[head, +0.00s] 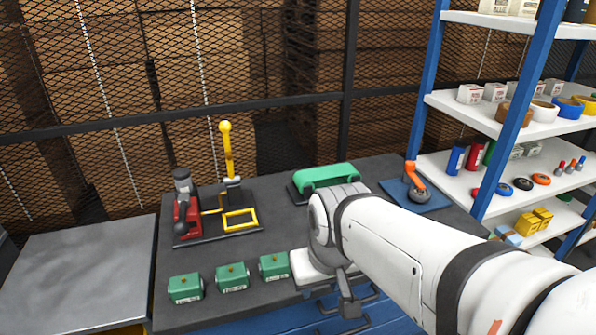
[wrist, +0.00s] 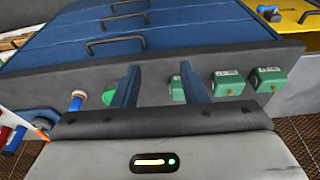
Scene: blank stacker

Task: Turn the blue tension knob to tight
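A small blue knob (wrist: 269,10) shows on the yellow front of a cabinet (wrist: 298,22) at the top right of the wrist view. Its setting is too small to read. The knob is not visible in the head view, where the grey-topped cabinet (head: 80,270) stands at the far left. My gripper (wrist: 158,85) points down with its two fingers apart and nothing between them. In the head view my gripper (head: 343,298) is at the front edge of the dark bench, well to the right of that cabinet.
Several green boxes (head: 232,277) line the bench (head: 270,235) front. Behind are a red tool (head: 186,215), a yellow-handled lever (head: 228,155) and a green-topped device (head: 325,177). Blue drawers (wrist: 180,35) with dark handles lie below. A loaded shelf (head: 470,110) stands right.

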